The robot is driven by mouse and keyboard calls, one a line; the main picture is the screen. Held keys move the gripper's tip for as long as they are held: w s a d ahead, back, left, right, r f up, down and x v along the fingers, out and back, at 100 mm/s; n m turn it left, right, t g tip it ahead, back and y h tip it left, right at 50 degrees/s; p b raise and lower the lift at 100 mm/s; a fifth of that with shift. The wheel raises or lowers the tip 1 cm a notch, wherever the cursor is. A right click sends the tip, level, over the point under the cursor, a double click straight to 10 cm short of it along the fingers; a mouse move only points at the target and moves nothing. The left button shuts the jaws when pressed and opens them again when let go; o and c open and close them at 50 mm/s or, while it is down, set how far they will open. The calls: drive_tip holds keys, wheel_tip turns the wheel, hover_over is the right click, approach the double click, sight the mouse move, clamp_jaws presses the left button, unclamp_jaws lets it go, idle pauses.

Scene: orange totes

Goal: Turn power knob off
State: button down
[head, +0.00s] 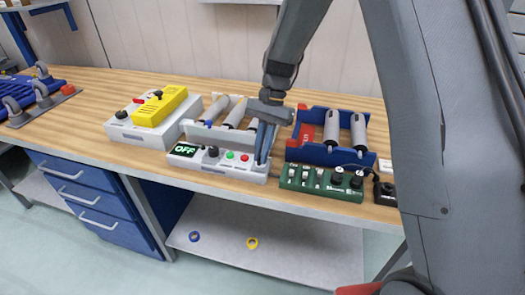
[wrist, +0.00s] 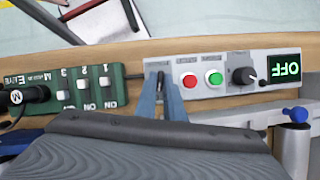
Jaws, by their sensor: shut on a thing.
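A light grey control panel (head: 217,169) stands at the front edge of the bench, with a display (head: 184,150) reading OFF in green. My gripper (head: 262,160) reaches down to the panel's right end. In the wrist view its two blue-grey fingers (wrist: 160,90) are shut on a small dark knob (wrist: 160,77), mostly hidden between them; its label is too small to read. A red button (wrist: 190,80), a green button (wrist: 213,78) and another dark knob (wrist: 243,76) sit in a row beside it, toward the display (wrist: 285,68).
A green switch box (head: 322,180) with several switches stands close on the right. Grey rollers (head: 235,112) lie behind the panel, and a blue holder (head: 310,152) with rollers is behind the green box. A yellow-topped box (head: 158,107) stands left. Bare bench (head: 85,125) lies further left.

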drive_tip(key=n, duration=0.2)
drive_tip(key=n+h, duration=0.1)
drive_tip(key=n+g+h, duration=0.1)
drive_tip(key=n, duration=0.1)
drive_tip(key=shift+a+n, duration=0.25)
drive_tip(key=shift+n, duration=0.05)
drive_tip(key=n+h, duration=0.1)
drive_tip(key=n, duration=0.2)
drive_tip(key=n+h, duration=0.1)
drive_tip(key=n, duration=0.1)
drive_tip(key=shift+a+n+t+p, duration=0.1)
drive_tip(key=shift+n+t+p, duration=0.2)
drive_tip(key=shift+n+p, duration=0.1)
drive_tip(key=c, duration=1.9)
unclamp_jaws()
drive_tip(key=shift+o, duration=0.2)
drive_tip(key=b+v, duration=0.2)
drive_tip(key=v, duration=0.6)
drive_tip(key=shift+a, duration=0.1)
